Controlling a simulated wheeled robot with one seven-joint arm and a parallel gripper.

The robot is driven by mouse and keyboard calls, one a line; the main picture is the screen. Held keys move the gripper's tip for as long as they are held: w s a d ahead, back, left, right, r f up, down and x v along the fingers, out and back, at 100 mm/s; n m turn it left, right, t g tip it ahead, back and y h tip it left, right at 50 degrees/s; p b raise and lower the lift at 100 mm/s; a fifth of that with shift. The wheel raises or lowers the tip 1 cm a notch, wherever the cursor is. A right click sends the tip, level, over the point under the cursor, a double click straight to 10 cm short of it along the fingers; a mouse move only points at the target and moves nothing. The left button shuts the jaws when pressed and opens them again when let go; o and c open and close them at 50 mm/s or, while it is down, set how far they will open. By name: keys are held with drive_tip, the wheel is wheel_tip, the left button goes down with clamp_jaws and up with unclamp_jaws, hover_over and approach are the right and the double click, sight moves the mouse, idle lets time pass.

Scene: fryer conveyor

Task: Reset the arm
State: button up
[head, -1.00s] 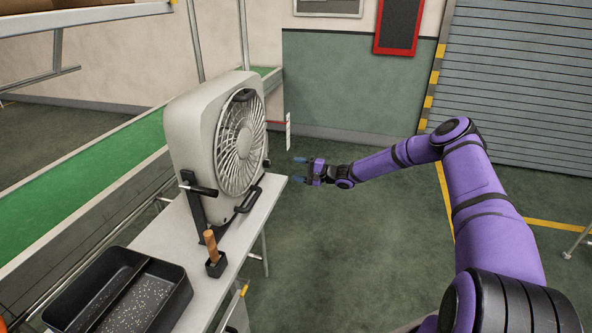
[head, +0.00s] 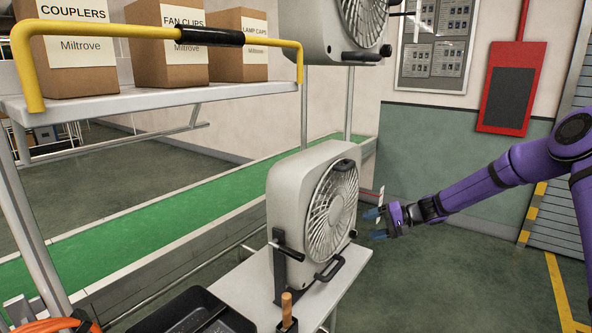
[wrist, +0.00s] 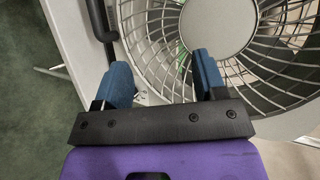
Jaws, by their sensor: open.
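My gripper (head: 374,223) is open and empty, at the end of my purple arm. In the head view it is in the air just right of the lower fan (head: 333,212), a grey box fan standing on the white table. In the wrist view my two blue fingertips (wrist: 160,78) are spread apart in front of the fan's round grille (wrist: 165,65). Nothing is between the fingers. I cannot tell the exact gap between the fingertips and the fan.
A second fan (head: 335,28) is above the first. A shelf (head: 150,95) with a yellow rail (head: 105,30) holds labelled boxes (head: 160,47). A green conveyor (head: 140,225) runs behind. A black tray (head: 195,312) and a wooden-handled tool (head: 286,306) are on the table (head: 245,290).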

drive_tip(key=s+r+n+g+h, duration=0.1)
drive_tip(key=s+r+n+h, duration=0.55)
drive_tip(key=s+r, duration=1.65)
drive_tip(key=s+d+r+m+t+h, duration=0.1)
drive_tip(key=s+d+r+h, duration=0.1)
drive_tip(key=s, duration=1)
drive_tip(key=s+d+r+m+t+h, duration=0.2)
drive_tip(key=s+d+h, duration=0.2)
drive_tip(key=s, duration=0.8)
drive_tip(key=shift+s+d+r, duration=0.15)
drive_tip(key=shift+s+r, duration=0.2)
drive_tip(key=shift+s, duration=0.05)
